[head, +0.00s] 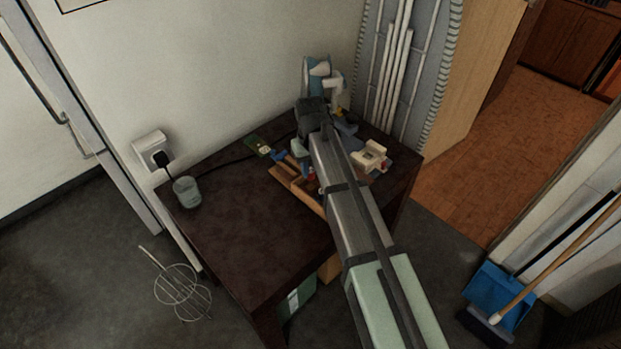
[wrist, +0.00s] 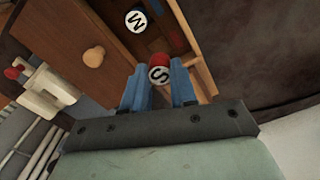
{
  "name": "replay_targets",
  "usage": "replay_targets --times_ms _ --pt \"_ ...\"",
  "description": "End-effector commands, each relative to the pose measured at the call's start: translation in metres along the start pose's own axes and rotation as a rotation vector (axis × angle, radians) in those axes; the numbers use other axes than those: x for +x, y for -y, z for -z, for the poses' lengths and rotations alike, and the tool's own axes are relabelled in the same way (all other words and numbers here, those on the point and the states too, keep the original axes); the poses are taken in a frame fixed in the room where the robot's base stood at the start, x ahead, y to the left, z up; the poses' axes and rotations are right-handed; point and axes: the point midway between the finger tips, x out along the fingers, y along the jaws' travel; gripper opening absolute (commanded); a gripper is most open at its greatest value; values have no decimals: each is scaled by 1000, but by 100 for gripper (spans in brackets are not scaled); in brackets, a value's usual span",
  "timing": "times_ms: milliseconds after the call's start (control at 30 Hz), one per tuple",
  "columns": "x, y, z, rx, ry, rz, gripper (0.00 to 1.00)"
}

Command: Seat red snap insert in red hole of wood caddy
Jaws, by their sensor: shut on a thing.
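The red snap insert (wrist: 159,70) has a white top marked with a dark S. It sits between the blue fingers of my gripper (wrist: 158,80) in the wrist view, and the fingers are shut on it. The wood caddy (wrist: 115,22) lies beyond and around it, with a round wooden knob on its left panel. I cannot tell whether the insert touches the caddy. No red hole can be made out clearly. In the head view my arm covers much of the wood caddy (head: 286,181), and the fingers are mostly hidden.
A blue-and-white item (head: 320,75) stands behind. The dark tabletop (head: 245,235) is clear in front.

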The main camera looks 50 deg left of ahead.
Motion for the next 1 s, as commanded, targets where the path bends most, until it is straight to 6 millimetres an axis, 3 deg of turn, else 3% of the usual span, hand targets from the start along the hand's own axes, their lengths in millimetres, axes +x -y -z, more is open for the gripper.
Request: replay_targets --times_ms 500,900,933,1000 --pt "47 0 0 1 0 0 0" --pt "50 0 0 1 -1 0 0" --pt "50 0 0 1 -1 0 29" --pt "50 0 0 1 -1 0 35"
